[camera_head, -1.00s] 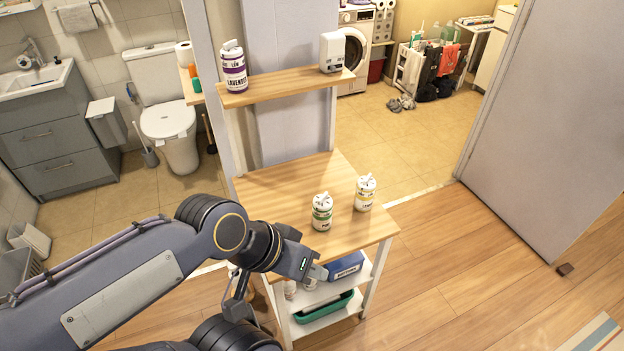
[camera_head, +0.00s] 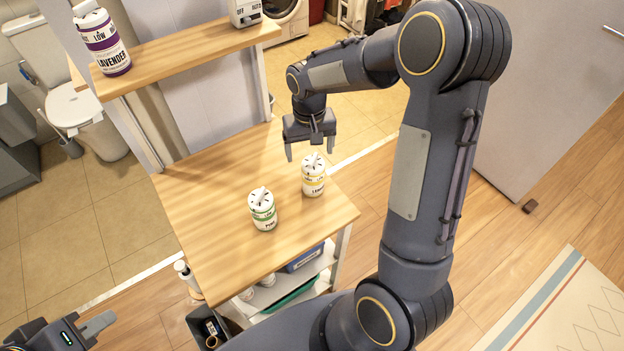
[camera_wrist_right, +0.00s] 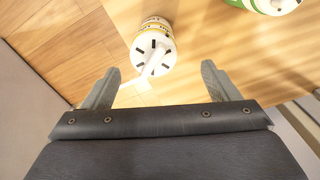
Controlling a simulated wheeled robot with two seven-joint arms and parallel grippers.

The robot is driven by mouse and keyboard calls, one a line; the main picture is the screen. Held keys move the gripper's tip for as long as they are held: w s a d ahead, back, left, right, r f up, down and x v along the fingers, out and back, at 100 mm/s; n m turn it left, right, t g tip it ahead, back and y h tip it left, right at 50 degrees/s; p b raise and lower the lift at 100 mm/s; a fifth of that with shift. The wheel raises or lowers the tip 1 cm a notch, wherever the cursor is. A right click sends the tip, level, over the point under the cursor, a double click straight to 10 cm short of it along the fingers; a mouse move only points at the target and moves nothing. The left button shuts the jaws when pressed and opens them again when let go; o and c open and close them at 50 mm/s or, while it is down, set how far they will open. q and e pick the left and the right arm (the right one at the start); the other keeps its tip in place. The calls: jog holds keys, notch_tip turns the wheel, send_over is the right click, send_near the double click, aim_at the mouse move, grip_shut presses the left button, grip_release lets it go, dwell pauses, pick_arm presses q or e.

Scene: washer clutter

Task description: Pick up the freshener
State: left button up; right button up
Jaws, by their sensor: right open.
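Three fresheners show in the head view. A white can with a yellow label (camera_head: 314,182) stands upright on the wooden tabletop. A green-labelled can (camera_head: 262,213) stands to its left and nearer. A purple lavender can (camera_head: 103,42) is on the upper shelf. My right gripper (camera_head: 310,154) is open and empty, pointing down just above and behind the yellow can. In the right wrist view the yellow can's white slotted top (camera_wrist_right: 154,56) lies beyond and between the open fingers (camera_wrist_right: 160,70). The green can (camera_wrist_right: 272,5) is cut off at the top right. My left gripper (camera_head: 98,326) is partly out of frame.
The wooden table (camera_head: 200,205) has bare room left of the cans. The raised shelf (camera_head: 180,50) holds a white dispenser box (camera_head: 245,12). Lower shelves hold a blue box (camera_head: 304,259) and a green tray (camera_head: 290,296). A toilet (camera_head: 85,110) is at far left.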

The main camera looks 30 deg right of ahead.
aim_at(313, 168)
jog(key=f, duration=0.2)
jog(key=f+p, duration=0.1)
jog(key=f, duration=0.4)
jog(key=shift+s+d+f, duration=0.2)
jog(key=shift+s+d, duration=0.1)
jog(key=c, duration=1.2)
jog(key=shift+o, duration=0.2)
jog(key=shift+r, duration=0.1)
